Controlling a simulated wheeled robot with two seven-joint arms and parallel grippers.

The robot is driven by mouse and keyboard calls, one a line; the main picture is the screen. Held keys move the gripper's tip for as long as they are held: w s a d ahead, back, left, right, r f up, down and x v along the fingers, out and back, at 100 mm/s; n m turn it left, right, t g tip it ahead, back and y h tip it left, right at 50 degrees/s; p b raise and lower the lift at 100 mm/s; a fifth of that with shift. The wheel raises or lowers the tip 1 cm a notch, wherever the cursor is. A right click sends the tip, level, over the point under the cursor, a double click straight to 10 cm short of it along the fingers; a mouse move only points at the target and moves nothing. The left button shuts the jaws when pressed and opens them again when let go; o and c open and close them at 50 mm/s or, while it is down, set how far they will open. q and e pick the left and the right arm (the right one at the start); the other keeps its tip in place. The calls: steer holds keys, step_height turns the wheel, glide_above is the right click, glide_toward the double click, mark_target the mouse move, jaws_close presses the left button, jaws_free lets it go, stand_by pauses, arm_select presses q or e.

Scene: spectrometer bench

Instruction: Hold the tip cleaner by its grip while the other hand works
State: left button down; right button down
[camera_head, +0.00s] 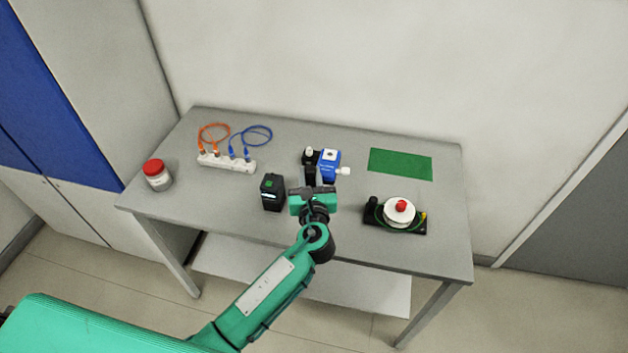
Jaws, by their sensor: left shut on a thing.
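A blue block with a white round spot on top and a white knob at its right side, which looks like the tip cleaner (330,157), is at the middle of the bench. A black part with a pale top (311,157) is at its left; I cannot tell whether the two are joined. My left gripper (318,178) reaches in from the front, its dark fingers at the near side of these parts. It is shut on the tip cleaner, though the hand hides the contact. My right gripper is not in view.
A black box with a green mark (272,192) stands close left of my gripper. A spool with a red knob (400,209) sits right. A white strip with orange and blue cables (226,162), a red-lidded jar (157,176) and a flat green mat (400,164) lie farther off.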

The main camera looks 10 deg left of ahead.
arm_select(q)
steer(key=shift+w+r, duration=0.1)
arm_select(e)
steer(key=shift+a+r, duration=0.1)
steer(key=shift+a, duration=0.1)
